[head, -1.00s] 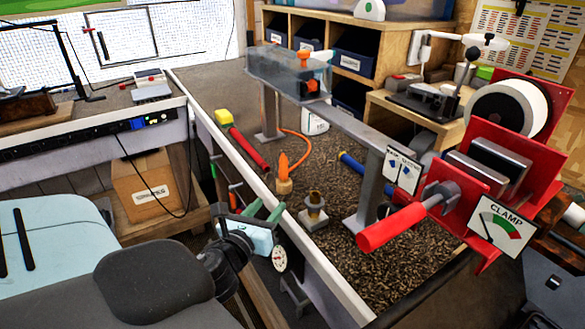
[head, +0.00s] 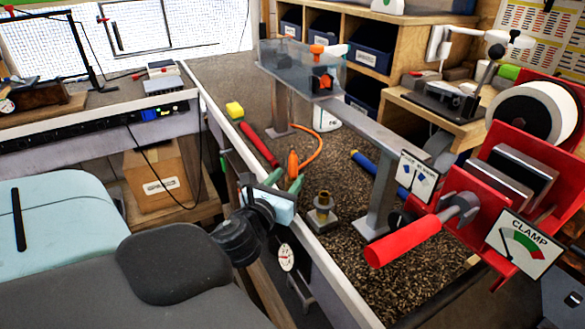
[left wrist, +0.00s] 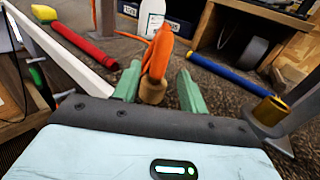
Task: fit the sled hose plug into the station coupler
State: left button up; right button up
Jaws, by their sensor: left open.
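The orange hose plug (head: 293,164) stands in the gravel bed, with an orange hose curving away behind it. In the left wrist view the orange plug (left wrist: 159,52) rises above a tan, cork-like collar (left wrist: 153,90). My left gripper (head: 286,181) is open, its green fingers reaching to the plug. In the left wrist view the fingers stand on either side of the collar, with a visible gap at the right finger. The brass station coupler (head: 323,201) stands upright on a grey base to the right; it also shows in the left wrist view (left wrist: 271,110). My right gripper is not in view.
A pale trough edge (head: 330,275) runs below my left arm. A grey post and beam (head: 381,190) stand beyond the coupler. A red-handled clamp (head: 405,243) is at right. A red tool with a yellow end (head: 258,145) and a blue tool (head: 372,168) lie on the gravel.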

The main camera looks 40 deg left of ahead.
aim_at(291, 172)
pick_arm(q)
jog(key=x, duration=0.4)
jog(key=shift+r, duration=0.1)
jog(key=shift+c, duration=0.2)
jog(key=shift+r, duration=0.1)
grip_shut()
